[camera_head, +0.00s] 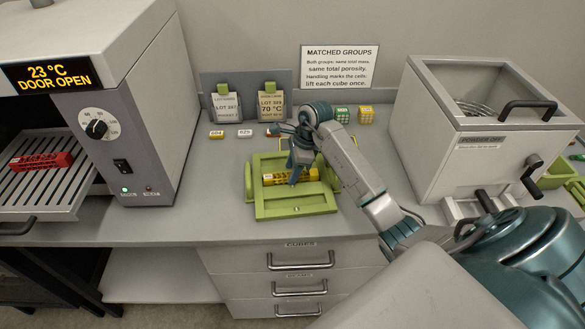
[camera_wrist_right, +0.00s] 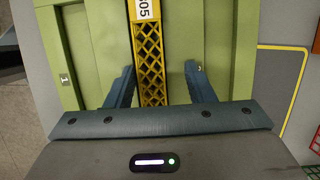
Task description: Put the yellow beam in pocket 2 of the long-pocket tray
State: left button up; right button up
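The yellow beam (camera_head: 290,177), a lattice bar with a white label ending in "505", lies along the green long-pocket tray (camera_head: 296,209) on the bench. In the right wrist view the beam (camera_wrist_right: 151,62) runs between the two fingers of my right gripper (camera_wrist_right: 158,80). Small pocket labels show on the tray (camera_wrist_right: 94,40), but I cannot tell which pocket the beam is in. My left gripper is not in view.
An oven with its door open (camera_head: 140,110) stands left, with a red beam (camera_head: 41,161) on its rack. A grey lidded box (camera_head: 470,110) stands right. Two lot cards (camera_head: 228,106), small labels and green and yellow cubes (camera_head: 365,114) are behind the tray.

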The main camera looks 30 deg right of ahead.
jog(key=shift+s+f, duration=0.15)
jog(key=shift+f, duration=0.15)
jog(key=o, duration=0.4)
jog(key=shift+p+v, duration=0.55)
jog(key=shift+v, duration=0.55)
jog(key=shift+w+p+v, duration=0.2)
jog(key=shift+p+v, duration=0.4)
jog(key=shift+v, duration=0.95)
